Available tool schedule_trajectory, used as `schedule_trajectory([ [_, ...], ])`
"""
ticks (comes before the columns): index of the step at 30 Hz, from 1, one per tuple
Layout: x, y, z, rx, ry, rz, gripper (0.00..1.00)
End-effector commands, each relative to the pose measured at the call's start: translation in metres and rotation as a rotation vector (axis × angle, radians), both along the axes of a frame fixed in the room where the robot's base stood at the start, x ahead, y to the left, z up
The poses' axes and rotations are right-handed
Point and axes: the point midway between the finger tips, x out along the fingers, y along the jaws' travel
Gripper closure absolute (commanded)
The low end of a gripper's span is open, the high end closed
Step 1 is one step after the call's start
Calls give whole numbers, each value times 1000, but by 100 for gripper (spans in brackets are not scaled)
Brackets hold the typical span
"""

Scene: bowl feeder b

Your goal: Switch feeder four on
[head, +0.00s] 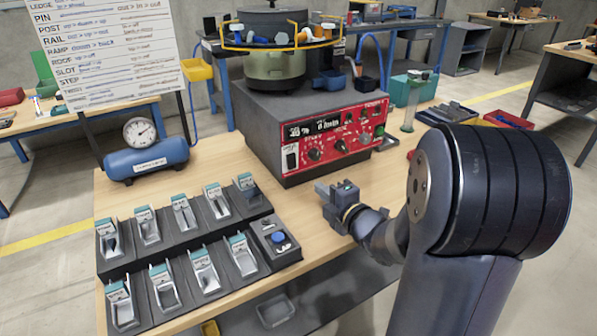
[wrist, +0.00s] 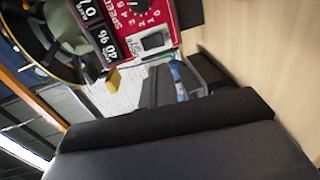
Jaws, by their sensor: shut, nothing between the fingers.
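The bowl feeder has a dark grey base (head: 262,108) with a red control panel (head: 333,166) on its front, carrying displays, knobs and small buttons. A rocker switch (head: 292,158) sits at the panel's left end. In the wrist view, the red panel (wrist: 125,22) and a pale-framed rocker switch (wrist: 154,41) show turned on their side. Which way the rocker is tipped, I cannot tell. I cannot read a number four on the feeder. My gripper (head: 323,190) is shut and empty in front of the panel, apart from it.
Black trays with several teal-topped compartments (head: 181,216) and a small box with a blue button (head: 277,238) lie left of my gripper. A blue air tank (head: 147,158) stands at the back left. The wooden tabletop (head: 240,186) is bare between trays and feeder.

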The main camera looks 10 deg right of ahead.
Motion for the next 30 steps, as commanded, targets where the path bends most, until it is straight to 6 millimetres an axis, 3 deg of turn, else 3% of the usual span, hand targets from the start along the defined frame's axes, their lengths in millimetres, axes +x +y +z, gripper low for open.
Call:
schedule_trajectory([
  [9,65,22,-9,0,1,4,100],
  [15,96,32,-12,0,0,2,100],
  [21,108,36,-14,0,1,0,100],
  [30,110,36,-14,0,1,0,100],
])
